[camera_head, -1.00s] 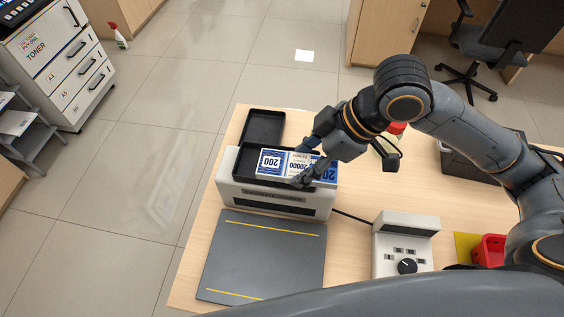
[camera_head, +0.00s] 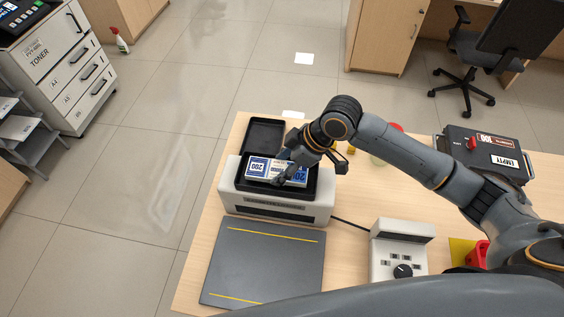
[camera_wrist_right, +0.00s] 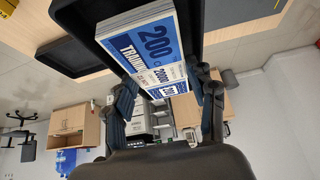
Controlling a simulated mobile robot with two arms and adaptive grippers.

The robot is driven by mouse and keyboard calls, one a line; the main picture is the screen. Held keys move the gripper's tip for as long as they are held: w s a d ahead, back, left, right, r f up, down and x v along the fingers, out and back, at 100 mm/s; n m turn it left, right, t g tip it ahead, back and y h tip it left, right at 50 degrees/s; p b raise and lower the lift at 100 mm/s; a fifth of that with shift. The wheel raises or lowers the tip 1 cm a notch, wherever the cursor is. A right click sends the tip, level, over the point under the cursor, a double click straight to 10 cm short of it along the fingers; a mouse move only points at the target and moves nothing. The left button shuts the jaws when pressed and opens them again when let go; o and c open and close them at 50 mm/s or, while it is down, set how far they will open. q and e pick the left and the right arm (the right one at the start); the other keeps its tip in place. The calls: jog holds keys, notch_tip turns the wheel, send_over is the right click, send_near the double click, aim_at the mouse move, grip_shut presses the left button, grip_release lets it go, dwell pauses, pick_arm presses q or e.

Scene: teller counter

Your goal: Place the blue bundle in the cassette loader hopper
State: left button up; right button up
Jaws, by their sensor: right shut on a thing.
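The blue bundle (camera_head: 258,167) is a banknote stack with a white band and blue "200" ends. In the head view it lies within the outline of the black hopper tray (camera_head: 243,186) on top of the white cassette loader (camera_head: 234,204). My right gripper (camera_head: 287,172) is at the bundle's right part, shut on it. In the right wrist view the bundle (camera_wrist_right: 148,40) sits between the fingers of my right gripper (camera_wrist_right: 165,100), next to the dark tray wall (camera_wrist_right: 75,15). Whether the bundle touches the tray floor is hard to tell. My left gripper is not in view.
A raised black lid (camera_head: 263,134) stands behind the hopper. A grey mat (camera_head: 262,265) with yellow lines lies in front of the loader. A white device with a knob (camera_head: 399,250) is at right. A black case (camera_head: 484,155) lies at the back right.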

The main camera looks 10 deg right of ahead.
jog(key=shift+f, duration=0.55)
jog(key=o, duration=1.3)
jog(key=v, duration=0.4)
jog(key=b+v, duration=0.1)
jog(key=v, duration=0.8)
jog(key=shift+w+a+r, duration=0.1)
jog(key=shift+a+r, duration=0.15)
jog(key=shift+a, duration=0.05)
